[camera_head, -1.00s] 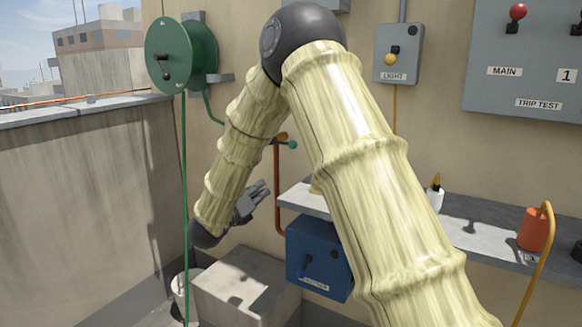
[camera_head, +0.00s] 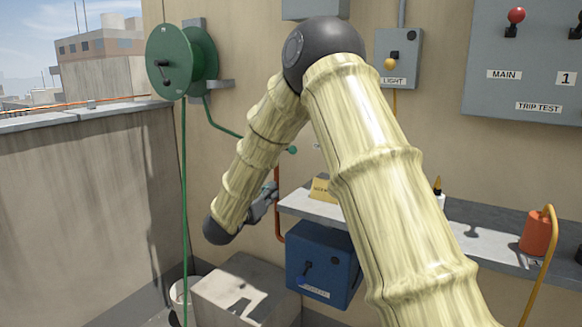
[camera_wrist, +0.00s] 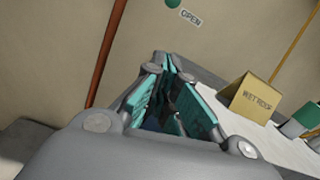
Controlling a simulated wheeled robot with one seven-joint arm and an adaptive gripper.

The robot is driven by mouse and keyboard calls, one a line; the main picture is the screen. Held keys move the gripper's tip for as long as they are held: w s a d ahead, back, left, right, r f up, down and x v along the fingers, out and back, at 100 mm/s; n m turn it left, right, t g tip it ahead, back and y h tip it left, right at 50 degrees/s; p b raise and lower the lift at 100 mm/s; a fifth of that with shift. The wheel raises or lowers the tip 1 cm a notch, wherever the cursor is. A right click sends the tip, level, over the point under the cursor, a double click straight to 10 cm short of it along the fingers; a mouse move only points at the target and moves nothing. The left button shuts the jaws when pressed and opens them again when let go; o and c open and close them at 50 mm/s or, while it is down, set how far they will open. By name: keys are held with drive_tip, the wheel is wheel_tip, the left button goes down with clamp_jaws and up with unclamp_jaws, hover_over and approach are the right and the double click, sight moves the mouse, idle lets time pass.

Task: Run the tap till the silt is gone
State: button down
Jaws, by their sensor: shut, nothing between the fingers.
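The tap shows only in part: a green knob (camera_head: 292,150) sticks out past my arm, and the rest of the tap is hidden. The knob is also at the top edge of the wrist view (camera_wrist: 173,3), above an OPEN label (camera_wrist: 190,17). A copper pipe (camera_head: 278,215) runs down the wall below it. My gripper (camera_head: 271,189) is shut and empty, in front of the pipe and near the shelf's left end. In the wrist view its teal finger pads (camera_wrist: 165,62) meet below the label. A green hose (camera_head: 184,200) hangs from a reel (camera_head: 175,60) to a white bucket (camera_head: 178,291).
A concrete block (camera_head: 240,292) stands on the floor. Switch boxes line the wall.

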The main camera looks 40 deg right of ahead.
drive_tip(key=w+d+r, duration=0.2)
drive_tip(key=w+d, duration=0.1)
drive_tip(key=d, duration=0.3)
drive_tip(key=w+d+r, duration=0.2)
drive_tip(key=w+d, duration=0.1)
drive_tip(key=d, duration=0.3)
drive_tip(key=shift+d+r, duration=0.15)
drive_tip(key=shift+r, duration=0.05)
drive_tip(key=shift+r, duration=0.1)
drive_tip(key=shift+s, duration=0.1)
